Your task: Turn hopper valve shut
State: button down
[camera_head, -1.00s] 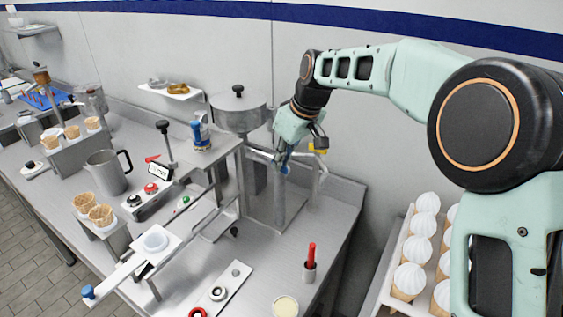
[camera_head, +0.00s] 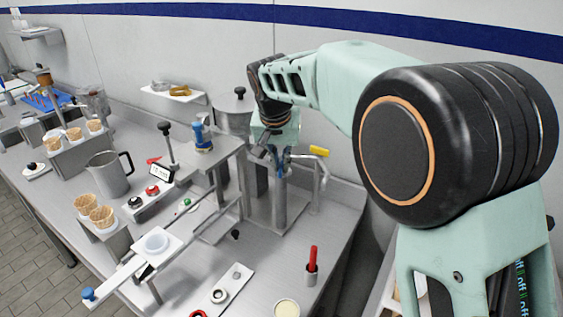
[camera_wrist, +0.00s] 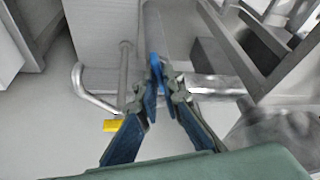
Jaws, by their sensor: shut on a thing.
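The hopper (camera_head: 234,120) is a round metal pot with a black-knobbed lid at the back of the bench, partly hidden behind my arm. My gripper (camera_head: 281,168) points down in front of it, at the metal pipework. In the wrist view my gripper (camera_wrist: 161,84) has its two fingertips close together on a small blue valve handle (camera_wrist: 156,65). The handle sits on a horizontal metal pipe (camera_wrist: 215,84). The fingers hide part of the handle, so its exact angle is hard to tell.
A yellow-gripped lever (camera_head: 319,151) on a bent pipe stands just right of my gripper; the yellow grip also shows in the wrist view (camera_wrist: 111,126). A red-handled tool stands in a holder (camera_head: 311,268) nearer the front. A metal jug (camera_head: 108,174) is on the left.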

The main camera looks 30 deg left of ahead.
jog(key=shift+a+m+h+p, duration=0.2)
jog(key=shift+m+h+p, duration=0.55)
jog(key=shift+m, duration=1.45)
jog(key=c, duration=2.1)
grip_release()
jog(key=v, duration=1.2)
jog(key=shift+a, duration=0.1)
